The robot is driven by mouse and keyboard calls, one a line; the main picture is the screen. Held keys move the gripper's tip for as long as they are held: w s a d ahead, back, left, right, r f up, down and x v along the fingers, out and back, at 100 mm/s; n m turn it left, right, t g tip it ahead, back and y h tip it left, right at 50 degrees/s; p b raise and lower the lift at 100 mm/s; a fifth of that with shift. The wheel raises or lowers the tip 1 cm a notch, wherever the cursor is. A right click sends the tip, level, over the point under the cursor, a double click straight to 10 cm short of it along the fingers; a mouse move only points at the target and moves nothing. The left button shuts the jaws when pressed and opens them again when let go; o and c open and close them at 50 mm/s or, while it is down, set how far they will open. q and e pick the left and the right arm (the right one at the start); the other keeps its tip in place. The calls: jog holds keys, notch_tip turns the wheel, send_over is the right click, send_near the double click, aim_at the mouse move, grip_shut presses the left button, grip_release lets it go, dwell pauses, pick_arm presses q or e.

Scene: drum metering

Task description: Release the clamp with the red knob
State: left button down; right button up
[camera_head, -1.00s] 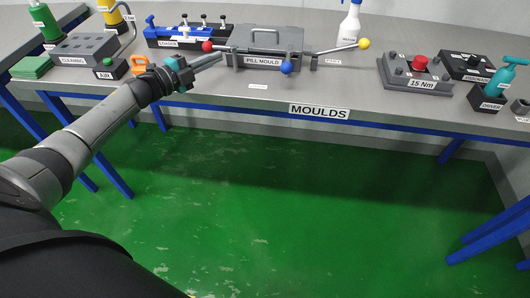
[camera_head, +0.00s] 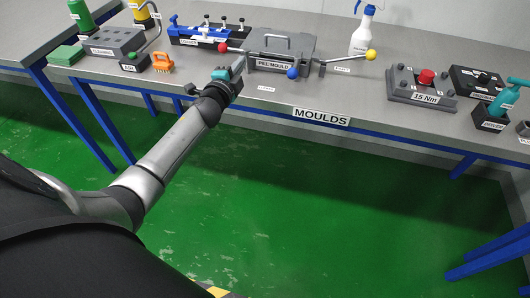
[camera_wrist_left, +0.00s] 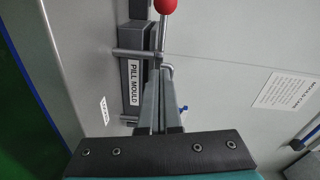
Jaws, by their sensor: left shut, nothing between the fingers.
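The pill mould (camera_head: 270,64) is a grey block with a lid handle on the bench. The red knob (camera_head: 222,47) tops a grey clamp lever (camera_head: 234,50) that sticks out at the mould's left end. In the wrist view the red knob (camera_wrist_left: 166,5) is at the top edge, with its lever (camera_wrist_left: 162,38) running down from it. My left gripper (camera_head: 240,64) is shut and empty at the mould's front left corner. In the wrist view its fingertips (camera_wrist_left: 160,74) are close to the lever's lower end; I cannot tell whether they touch. My right gripper is not in view.
A lever with a yellow knob (camera_head: 371,55) sticks out right of the mould, and a blue knob (camera_head: 292,73) is at its front. The blue loader (camera_head: 195,42) stands behind left, a spray bottle (camera_head: 362,35) behind right. An orange brush-like item (camera_head: 162,62) lies left.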

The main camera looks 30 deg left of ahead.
pick_arm(q)
jog(key=n+y, duration=0.1)
jog(key=d+n+y+b, duration=0.1)
jog(key=y, duration=0.1)
jog(key=shift+w+d+g, duration=0.2)
jog(key=shift+w+g, duration=0.1)
jog(key=shift+g, duration=0.1)
jog(key=shift+w+d+n+g+y+b, duration=0.2)
jog(key=shift+d+n+g+y+b, duration=0.35)
jog(key=shift+y, duration=0.25)
jog(key=d, duration=0.3)
jog(key=shift+w+d+r+t+p, duration=0.15)
jog(key=shift+w+r+t+p, duration=0.1)
jog(key=shift+r+p, duration=0.15)
jog(key=p+v, duration=0.2)
jog(key=v, duration=0.8)
jog(key=s+d+f+g+h+p, duration=0.1)
jog(key=s+d+f+g+h, duration=0.1)
jog(key=f, duration=0.7)
jog(key=s+d+f+g+h+p, duration=0.1)
jog(key=s+f+g+h, duration=0.1)
jog(key=f, duration=0.6)
jog(key=shift+s+d+f, duration=0.4)
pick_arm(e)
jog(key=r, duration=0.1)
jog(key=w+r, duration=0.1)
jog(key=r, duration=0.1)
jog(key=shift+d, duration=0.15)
pick_arm(q)
jog(key=shift+n, duration=0.25)
